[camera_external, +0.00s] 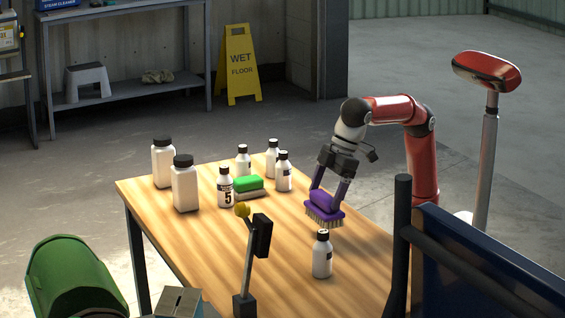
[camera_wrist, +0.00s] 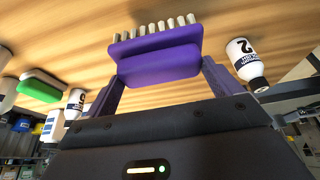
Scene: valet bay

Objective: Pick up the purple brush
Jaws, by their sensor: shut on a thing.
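The purple brush (camera_external: 325,207) has a purple body and pale bristles pointing down. My gripper (camera_external: 328,196) is shut on its body from above, one finger on each side. The brush hangs over the right part of the wooden table; whether the bristles touch the wood I cannot tell. In the wrist view the purple brush (camera_wrist: 158,60) lies between the two fingers of my gripper (camera_wrist: 158,78), with its bristles towards the table top.
On the wooden table (camera_external: 290,250), a white bottle (camera_external: 322,257) stands just in front of the brush. A green-topped block (camera_external: 237,184) and several white bottles stand to the left and back. Bare wood lies left of the brush.

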